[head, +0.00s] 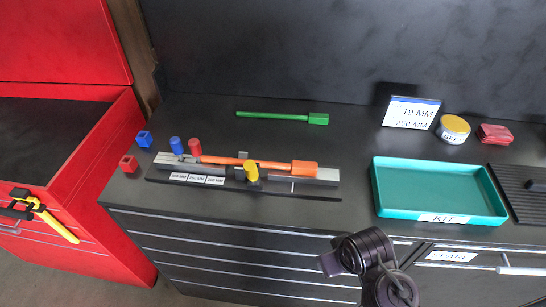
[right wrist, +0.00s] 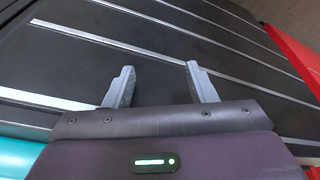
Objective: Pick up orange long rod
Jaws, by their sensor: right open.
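The orange long rod (head: 235,161) lies along a dark measuring fixture (head: 325,188) on the bench, with a thicker orange block at its right end. A yellow knob (head: 251,171) stands in front of the rod's middle and hides a little of it. My right gripper (right wrist: 160,70) is open and empty in the right wrist view, above the dark drawer fronts, apart from the rod. In the head view only dark parts of my right arm show at the bottom. My left gripper is not in view.
A green rod (head: 275,116) lies behind the fixture. Blue and red pegs (head: 195,147) stand at its left end, near small blue (head: 144,139) and red (head: 128,163) blocks. A teal tray (head: 440,190) is right. A red cabinet (head: 75,165) borders the left.

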